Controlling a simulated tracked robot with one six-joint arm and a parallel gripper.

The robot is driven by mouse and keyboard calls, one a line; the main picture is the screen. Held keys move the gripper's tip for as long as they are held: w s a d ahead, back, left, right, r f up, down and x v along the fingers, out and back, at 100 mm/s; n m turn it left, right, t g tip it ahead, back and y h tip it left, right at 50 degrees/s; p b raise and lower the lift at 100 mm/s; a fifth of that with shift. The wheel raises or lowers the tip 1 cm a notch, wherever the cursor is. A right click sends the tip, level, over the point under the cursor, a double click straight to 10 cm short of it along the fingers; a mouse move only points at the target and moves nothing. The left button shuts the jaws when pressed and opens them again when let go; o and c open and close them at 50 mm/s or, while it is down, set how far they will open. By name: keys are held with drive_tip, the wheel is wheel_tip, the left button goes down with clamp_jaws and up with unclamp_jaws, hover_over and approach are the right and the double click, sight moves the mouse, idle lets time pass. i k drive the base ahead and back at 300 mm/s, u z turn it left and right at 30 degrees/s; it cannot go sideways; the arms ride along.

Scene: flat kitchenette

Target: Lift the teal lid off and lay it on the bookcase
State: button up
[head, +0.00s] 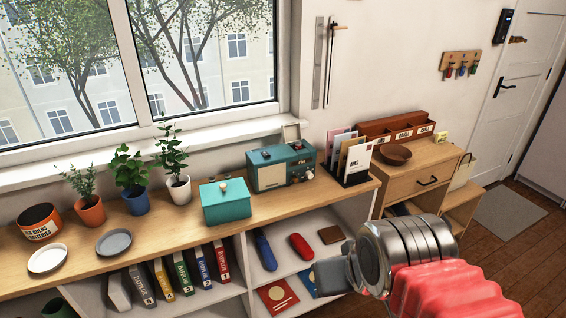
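The teal lid (226,190) sits on the teal box (228,212), with a small pale knob on top. The box stands on the wooden top of the bookcase (140,224), near its front edge. My gripper (333,277) is at the lower right, in front of the bookcase shelves, well to the right of the lid and lower in the picture. I see its grey finger side-on, and nothing shows held in it. The gap between the fingers is hidden.
A teal radio (281,166) stands right of the box, then a letter rack (350,172). Potted plants (178,185) stand left. Bare wood lies between grey plate and box.

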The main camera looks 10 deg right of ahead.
sight(211, 195)
drive_tip(key=z, duration=0.05)
drive_tip(key=i, duration=1)
drive_tip(key=u, duration=0.05)
